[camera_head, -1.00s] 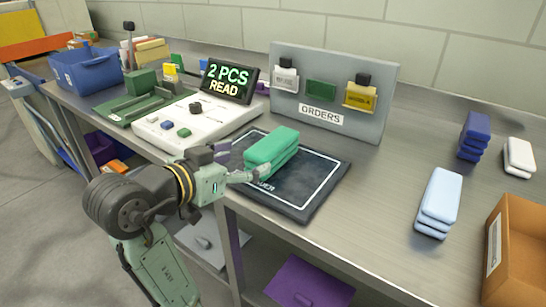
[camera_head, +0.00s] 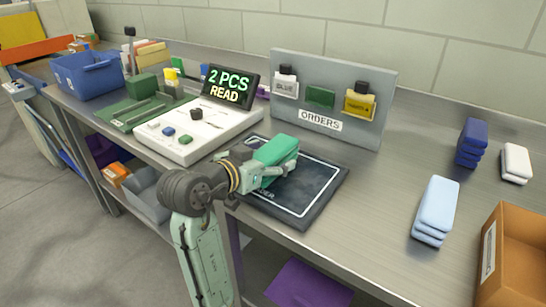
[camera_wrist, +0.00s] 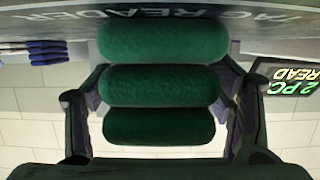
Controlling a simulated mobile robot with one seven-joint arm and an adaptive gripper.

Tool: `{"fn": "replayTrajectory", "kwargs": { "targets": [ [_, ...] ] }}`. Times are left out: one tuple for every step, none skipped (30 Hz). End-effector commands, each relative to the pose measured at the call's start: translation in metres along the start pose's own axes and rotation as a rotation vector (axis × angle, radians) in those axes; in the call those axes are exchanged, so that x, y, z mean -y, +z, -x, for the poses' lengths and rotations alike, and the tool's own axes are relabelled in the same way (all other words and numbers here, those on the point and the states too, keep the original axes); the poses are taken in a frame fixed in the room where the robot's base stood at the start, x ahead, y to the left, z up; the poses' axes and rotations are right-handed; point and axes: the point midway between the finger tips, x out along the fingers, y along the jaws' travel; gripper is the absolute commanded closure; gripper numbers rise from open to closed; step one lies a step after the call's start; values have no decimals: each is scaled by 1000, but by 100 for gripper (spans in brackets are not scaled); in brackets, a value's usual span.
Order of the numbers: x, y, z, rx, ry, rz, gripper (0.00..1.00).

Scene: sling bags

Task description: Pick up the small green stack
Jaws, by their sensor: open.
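The green stack (camera_head: 277,150) of folded pieces lies on the dark reader pad (camera_head: 318,195). In the wrist view, which is upside down, the green stack (camera_wrist: 163,86) shows three rounded layers and sits between my two fingers. My gripper (camera_head: 270,172) is open, with a finger on either side of the stack; I cannot tell whether they touch it. My arm hides part of the stack and of the pad's near left corner in the head view.
The display (camera_head: 231,84) reads "2 PCS READ". An orders board (camera_head: 345,75) stands behind the pad. A white panel (camera_head: 190,130) is to the left. Light blue (camera_head: 439,205), dark blue (camera_head: 473,140) and white (camera_head: 517,160) stacks and a cardboard box (camera_head: 520,255) are to the right.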

Motion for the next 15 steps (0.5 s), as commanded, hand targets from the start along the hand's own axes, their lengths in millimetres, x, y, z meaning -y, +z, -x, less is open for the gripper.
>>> {"fn": "replayTrajectory", "kwargs": {
  "targets": [
    [0, 0, 0, 0, 0, 0, 25],
    [0, 0, 0, 0, 0, 0, 26],
    [0, 0, 0, 0, 0, 0, 29],
    [0, 0, 0, 0, 0, 0, 31],
    [0, 0, 0, 0, 0, 0, 33],
    [0, 0, 0, 0, 0, 0, 36],
    [0, 0, 0, 0, 0, 0, 38],
    [0, 0, 0, 0, 0, 0, 40],
    [0, 0, 0, 0, 0, 0, 42],
    [0, 0, 1, 0, 0, 0, 44],
    [0, 0, 1, 0, 0, 0, 46],
    [0, 0, 1, 0, 0, 0, 49],
    [0, 0, 1, 0, 0, 1, 51],
    [0, 0, 1, 0, 0, 1, 53],
    [0, 0, 1, 0, 0, 1, 56]
  ]
}}
